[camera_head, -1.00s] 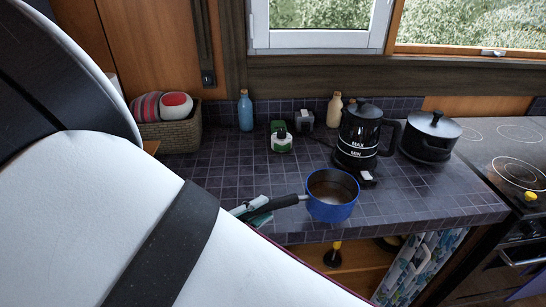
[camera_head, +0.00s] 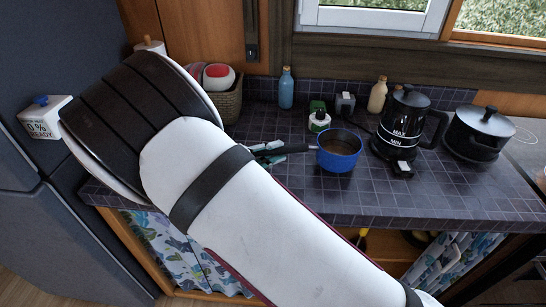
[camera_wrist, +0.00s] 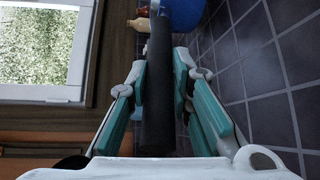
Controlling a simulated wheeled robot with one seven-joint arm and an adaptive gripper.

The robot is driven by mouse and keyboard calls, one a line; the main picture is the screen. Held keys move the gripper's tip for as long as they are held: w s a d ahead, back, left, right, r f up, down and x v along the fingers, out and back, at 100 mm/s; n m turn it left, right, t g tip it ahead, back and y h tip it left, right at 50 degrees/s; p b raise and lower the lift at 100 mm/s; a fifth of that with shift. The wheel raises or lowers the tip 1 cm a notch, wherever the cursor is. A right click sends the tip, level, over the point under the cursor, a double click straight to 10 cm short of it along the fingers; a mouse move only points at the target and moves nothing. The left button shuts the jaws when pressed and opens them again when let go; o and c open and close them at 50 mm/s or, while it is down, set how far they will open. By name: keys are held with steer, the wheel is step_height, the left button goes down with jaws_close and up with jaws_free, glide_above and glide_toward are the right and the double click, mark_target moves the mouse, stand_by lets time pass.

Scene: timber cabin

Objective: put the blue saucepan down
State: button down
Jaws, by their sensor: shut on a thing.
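The blue saucepan (camera_head: 339,155) is over the tiled counter (camera_head: 400,190) in the head view, roughly upright, its open top showing a brownish inside. I cannot tell whether its base touches the tiles. Its dark handle (camera_head: 290,149) points left to my gripper (camera_head: 268,152), mostly hidden behind my arm. In the wrist view, my gripper (camera_wrist: 162,80) has its teal-padded fingers on both sides of the dark handle (camera_wrist: 158,110), shut on it. Part of the blue pan body (camera_wrist: 188,12) shows at the top of that view.
Behind the pan stand a green-and-white bottle (camera_head: 319,118), a blue bottle (camera_head: 286,88) and a pale bottle (camera_head: 377,95). A black kettle (camera_head: 402,125) is close on the right, with a black pot (camera_head: 477,132) beyond. Bare tiles lie in front of the pan.

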steer(key=shift+f, duration=1)
steer(key=shift+f, duration=0.15)
steer(key=c, duration=1.4)
jaws_free()
steer(key=shift+c, duration=0.2)
steer(key=shift+s, duration=0.1)
steer(key=b+v, duration=0.1)
steer(key=v, duration=1.1)
